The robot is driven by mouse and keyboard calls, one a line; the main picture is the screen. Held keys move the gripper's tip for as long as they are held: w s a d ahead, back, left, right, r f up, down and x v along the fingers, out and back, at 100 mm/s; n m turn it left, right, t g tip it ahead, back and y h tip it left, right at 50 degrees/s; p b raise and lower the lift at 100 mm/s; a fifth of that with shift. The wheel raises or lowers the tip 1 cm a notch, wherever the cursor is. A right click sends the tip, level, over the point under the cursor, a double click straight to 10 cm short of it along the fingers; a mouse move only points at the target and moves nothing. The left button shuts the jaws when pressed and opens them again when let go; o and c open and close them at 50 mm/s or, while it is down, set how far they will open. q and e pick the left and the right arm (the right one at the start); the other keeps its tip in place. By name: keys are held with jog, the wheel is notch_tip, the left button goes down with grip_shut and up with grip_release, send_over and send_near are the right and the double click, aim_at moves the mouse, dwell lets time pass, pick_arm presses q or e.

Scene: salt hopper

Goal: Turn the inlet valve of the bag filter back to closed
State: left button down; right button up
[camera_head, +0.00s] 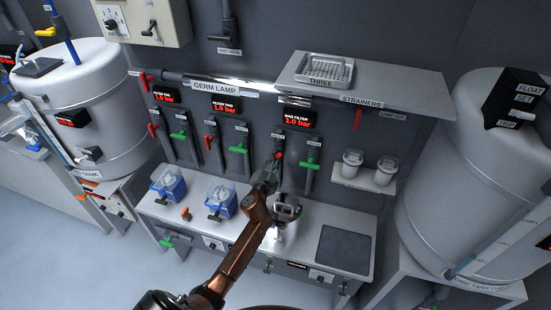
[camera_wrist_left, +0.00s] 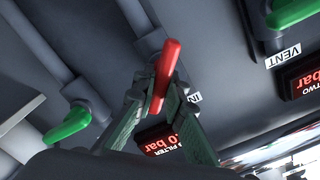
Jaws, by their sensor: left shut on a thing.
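The bag filter's display (camera_head: 297,118) reads 1.0 bar on the wall panel, and part of it shows upside down in the left wrist view (camera_wrist_left: 162,142). Its inlet valve has a red handle (camera_head: 278,155), which stands between my fingers in the left wrist view (camera_wrist_left: 165,72), beside the IN label (camera_wrist_left: 195,97). My left gripper (camera_head: 272,165) is shut on this red handle; the fingers (camera_wrist_left: 157,100) partly cover the valve body. The bag filter's green vent handle (camera_head: 312,164) is to the right, apart from the gripper. My right gripper is not in view.
Filter two's red handle (camera_head: 210,143) and green handle (camera_head: 238,149) are close on the left. A shelf (camera_head: 400,85) with a strainer tray (camera_head: 325,69) juts out above right. Blue-and-white containers (camera_head: 221,199) stand on the bench below. White tanks (camera_head: 470,180) flank the panel.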

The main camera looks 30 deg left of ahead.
pick_arm(q)
jog(key=m, duration=0.5)
jog(key=shift+d+f, duration=0.1)
jog(key=shift+f, duration=0.15)
jog(key=shift+f+m+b, duration=0.15)
jog(key=shift+m+b, duration=0.15)
jog(key=shift+m, duration=1.4)
jog(key=c, duration=2)
grip_release()
jog(key=shift+o, duration=0.2)
jog(key=v, duration=1.2)
